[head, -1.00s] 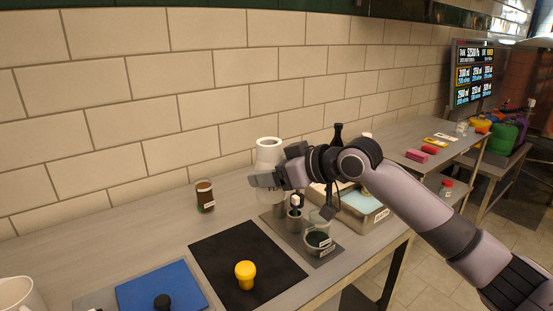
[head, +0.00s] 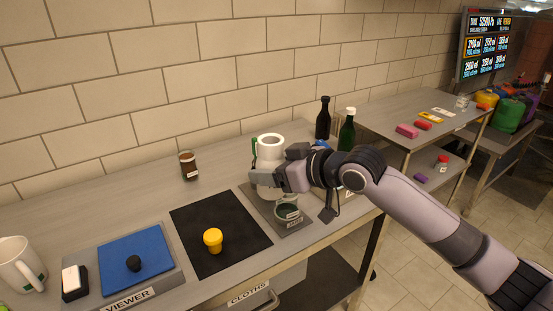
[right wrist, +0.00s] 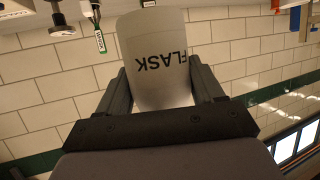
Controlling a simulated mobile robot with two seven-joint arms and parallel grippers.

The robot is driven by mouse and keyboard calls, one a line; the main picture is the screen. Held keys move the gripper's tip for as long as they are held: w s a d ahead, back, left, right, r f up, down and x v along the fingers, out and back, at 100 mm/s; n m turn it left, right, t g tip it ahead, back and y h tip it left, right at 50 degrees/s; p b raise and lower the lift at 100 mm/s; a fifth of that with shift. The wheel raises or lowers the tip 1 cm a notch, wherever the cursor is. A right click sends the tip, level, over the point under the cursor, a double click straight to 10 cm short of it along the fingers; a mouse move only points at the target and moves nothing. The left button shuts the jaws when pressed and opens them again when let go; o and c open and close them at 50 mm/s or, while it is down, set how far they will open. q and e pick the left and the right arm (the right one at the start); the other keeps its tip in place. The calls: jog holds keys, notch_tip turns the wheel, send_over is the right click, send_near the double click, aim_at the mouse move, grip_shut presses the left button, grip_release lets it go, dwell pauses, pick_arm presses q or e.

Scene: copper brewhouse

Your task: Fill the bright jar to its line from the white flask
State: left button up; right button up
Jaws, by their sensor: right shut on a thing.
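The white flask (head: 269,148) is held upright in my right gripper (head: 268,180), above or on the grey mat (head: 296,231); I cannot tell if it touches. In the right wrist view, the flask (right wrist: 155,62), lettered FLASK, sits between both fingers (right wrist: 160,90), which are shut on it. A small glass jar (head: 287,213) with dark contents and a label stands on the mat, just below the gripper. I cannot tell whether it is the bright jar; other vessels there are hidden by the gripper. My left gripper is not in view.
A yellow-topped piece (head: 213,240) stands on the black mat (head: 205,215). A brown jar (head: 188,166) is at the back. Dark and green bottles (head: 323,118) (head: 347,130) stand behind my arm. A blue pad (head: 137,258) and a mug (head: 20,265) are at left.

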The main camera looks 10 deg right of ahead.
aim_at(275, 189)
jog(key=shift+s+d, duration=0.1)
jog(key=shift+s, duration=0.1)
jog(key=shift+f, duration=0.35)
notch_tip(275, 189, down, 6)
jog(key=m+g+y+b, duration=0.2)
jog(key=m+b, duration=0.1)
jog(key=m+g+y+b, duration=0.1)
jog(key=m+g+b, duration=0.1)
jog(key=m+b, duration=0.2)
jog(key=shift+w+r+m+g+y, duration=0.2)
jog(key=shift+m+g+y, duration=0.1)
jog(key=shift+y, duration=0.1)
jog(key=shift+r+m+g+p, duration=0.35)
jog(key=shift+r+p, duration=0.35)
jog(key=shift+p, duration=0.3)
jog(key=shift+d+f+b, duration=0.1)
jog(key=shift+f+b, duration=0.25)
jog(key=shift+b, duration=0.05)
jog(key=shift+r+y, duration=0.1)
jog(key=shift+y, duration=0.2)
jog(key=shift+m, duration=0.25)
